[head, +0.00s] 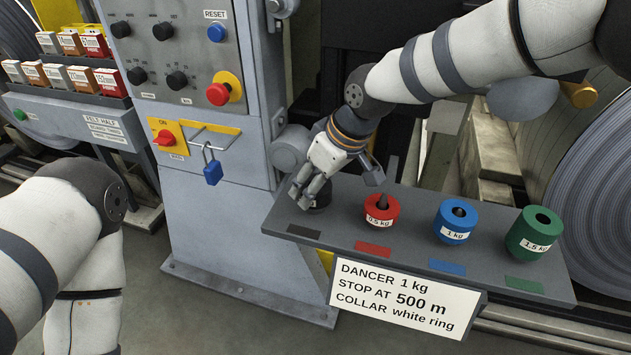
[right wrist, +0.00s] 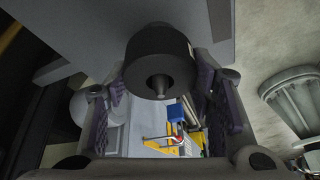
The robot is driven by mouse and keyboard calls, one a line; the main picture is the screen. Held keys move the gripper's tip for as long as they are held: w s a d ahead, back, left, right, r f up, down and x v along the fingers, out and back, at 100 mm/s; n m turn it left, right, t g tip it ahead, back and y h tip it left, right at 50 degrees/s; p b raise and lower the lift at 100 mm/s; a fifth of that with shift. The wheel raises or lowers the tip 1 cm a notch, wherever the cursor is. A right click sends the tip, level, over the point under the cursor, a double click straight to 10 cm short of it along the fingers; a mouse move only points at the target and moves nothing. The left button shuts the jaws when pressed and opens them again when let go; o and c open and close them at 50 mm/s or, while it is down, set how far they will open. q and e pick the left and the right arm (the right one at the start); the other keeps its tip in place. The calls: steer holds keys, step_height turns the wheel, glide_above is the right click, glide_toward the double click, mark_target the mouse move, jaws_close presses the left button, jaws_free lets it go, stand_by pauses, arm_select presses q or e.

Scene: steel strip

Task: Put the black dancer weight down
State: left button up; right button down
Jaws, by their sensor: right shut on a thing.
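The black dancer weight (head: 319,201) is at the left end of the grey shelf (head: 335,215), behind the black label patch (head: 290,231). My right gripper (head: 316,190) is shut on it from above and hides most of it. In the right wrist view the black weight (right wrist: 157,50) sits between the two finger pads, with a pointed grey peg tip showing at its middle. Whether its base touches the shelf is hidden. My left arm shows at the left, but its gripper is out of view.
A red 0.5 kg weight (head: 382,212), a blue 1 kg weight (head: 456,222) and a green 1.5 kg weight (head: 534,234) stand to the right on the shelf. A white sign (head: 405,298) hangs in front. A control cabinet (head: 215,225) with a blue padlock (head: 212,172) stands left.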

steer(key=shift+f, duration=0.1)
steer(key=c, duration=0.6)
jaws_free()
steer(key=shift+c, duration=0.2)
steer(key=shift+f, duration=0.1)
steer(key=v, duration=1.2)
